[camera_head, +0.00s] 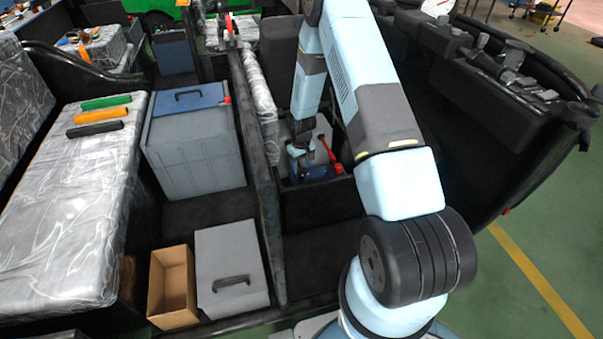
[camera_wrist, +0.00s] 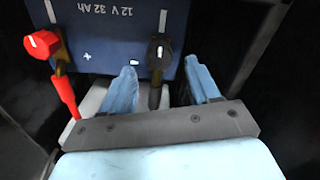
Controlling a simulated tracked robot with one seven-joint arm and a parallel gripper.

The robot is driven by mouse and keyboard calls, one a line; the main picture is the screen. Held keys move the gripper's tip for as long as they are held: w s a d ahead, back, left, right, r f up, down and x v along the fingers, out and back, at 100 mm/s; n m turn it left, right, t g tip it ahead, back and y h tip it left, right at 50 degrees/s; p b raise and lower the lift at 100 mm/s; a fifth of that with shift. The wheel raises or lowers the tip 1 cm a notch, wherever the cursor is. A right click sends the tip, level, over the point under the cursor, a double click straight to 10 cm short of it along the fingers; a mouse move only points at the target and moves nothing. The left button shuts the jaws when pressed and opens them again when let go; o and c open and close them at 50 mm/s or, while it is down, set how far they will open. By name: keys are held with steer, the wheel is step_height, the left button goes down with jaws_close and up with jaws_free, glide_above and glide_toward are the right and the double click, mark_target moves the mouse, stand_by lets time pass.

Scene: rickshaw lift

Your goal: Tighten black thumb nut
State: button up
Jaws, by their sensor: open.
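The black thumb nut (camera_wrist: 159,50) sits on a dark terminal of the blue battery (camera_wrist: 110,35) in the wrist view. A small light mark shows on the nut. My gripper (camera_wrist: 168,72) has its two light-blue fingers apart, with nothing held between them. In the picture the nut lies just above the fingertips, between their lines; the exact gap cannot be told. A red knob (camera_wrist: 42,44) sits on the other terminal at the left, with a red cable running down from it. In the head view the battery (camera_head: 316,173) is partly hidden by my arm.
A red part (camera_head: 328,152) stands near the battery in the head view. Dark walls (camera_head: 258,170) enclose the space closely. Left of it are a grey case (camera_head: 192,150), a smaller grey box (camera_head: 230,262) and an open cardboard box (camera_head: 172,285).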

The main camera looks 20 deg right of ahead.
mark_target(301, 173)
steer(key=shift+f, duration=2.15)
steer(key=shift+c, duration=0.2)
steer(key=c, duration=1)
steer(key=shift+m, duration=0.5)
steer(key=o, duration=1)
steer(key=shift+o, duration=0.2)
step_height(301, 173, up, 14)
steer(key=shift+f, duration=0.15)
